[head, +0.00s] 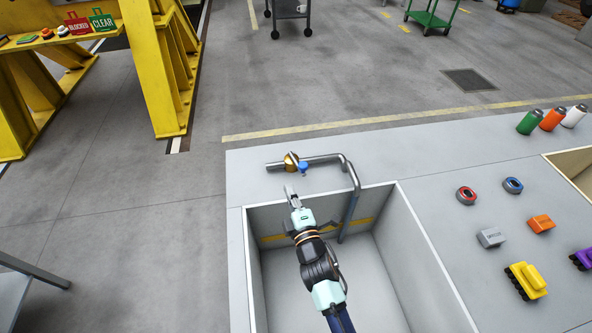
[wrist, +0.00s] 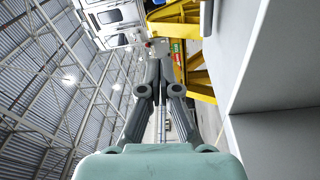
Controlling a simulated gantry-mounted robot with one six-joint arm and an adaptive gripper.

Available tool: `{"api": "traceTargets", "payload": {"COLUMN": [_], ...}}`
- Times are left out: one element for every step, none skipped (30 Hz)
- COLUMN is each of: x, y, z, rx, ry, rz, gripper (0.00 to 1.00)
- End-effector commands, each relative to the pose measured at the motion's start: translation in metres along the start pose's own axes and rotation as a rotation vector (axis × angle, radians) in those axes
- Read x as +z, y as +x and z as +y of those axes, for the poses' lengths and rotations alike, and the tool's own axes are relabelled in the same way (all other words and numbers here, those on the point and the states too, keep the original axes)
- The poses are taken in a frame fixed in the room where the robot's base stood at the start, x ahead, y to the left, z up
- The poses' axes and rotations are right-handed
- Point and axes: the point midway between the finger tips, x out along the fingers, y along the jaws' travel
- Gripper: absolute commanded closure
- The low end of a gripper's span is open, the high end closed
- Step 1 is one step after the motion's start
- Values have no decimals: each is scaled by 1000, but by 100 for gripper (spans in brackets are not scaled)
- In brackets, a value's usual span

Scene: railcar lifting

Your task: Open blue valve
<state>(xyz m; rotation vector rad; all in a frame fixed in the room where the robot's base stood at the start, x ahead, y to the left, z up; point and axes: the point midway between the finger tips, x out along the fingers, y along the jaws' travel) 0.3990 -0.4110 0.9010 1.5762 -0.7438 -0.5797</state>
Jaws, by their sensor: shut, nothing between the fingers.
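The blue valve handle (head: 303,168) sits on a grey pipe (head: 322,159) with a brass valve body (head: 291,161), at the back edge of the grey bench. The pipe bends down into the open bin. My gripper (head: 289,189) is just in front of the valve, pointing toward the back of the bench, and looks apart from the handle. In the wrist view my gripper (wrist: 160,45) has its fingers together and empty. The valve does not show clearly in the wrist view.
The grey bench (head: 240,180) has a deep open bin (head: 420,235) below my arm. A yellow frame (head: 160,70) stands at the far left. The bench around the pipe is otherwise clear.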

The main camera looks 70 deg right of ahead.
Motion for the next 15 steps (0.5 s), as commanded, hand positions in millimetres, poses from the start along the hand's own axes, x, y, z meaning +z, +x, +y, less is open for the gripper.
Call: {"api": "traceTargets", "payload": {"x": [0, 0, 0, 1, 1, 1, 1, 1, 1, 1, 1, 2, 6, 10, 15], "y": [10, 16, 25, 32, 39, 47, 54, 61, 70, 76, 83, 88, 85, 83, 80], "z": [0, 0, 0, -1, 0, -1, -2, -1, -2, -3, -2, 3, 10, 11, 12], "rx": [2, 3, 3, 2, 3, 3, 2, 3, 3, 2, 3, 0, -5, -6, -6], "ry": [1, 1, 2, 2, 2, 2, 2, 2, 2, 2, 2, 3, 2, 2, 2], "rz": [0, 0, -1, -1, -1, -1, -1, -1, -1, -1, -1, -2, -1, -1, -3], "gripper": [100, 100, 100, 100, 100, 100, 100, 100, 100, 100, 100, 100, 100, 100, 100]}}
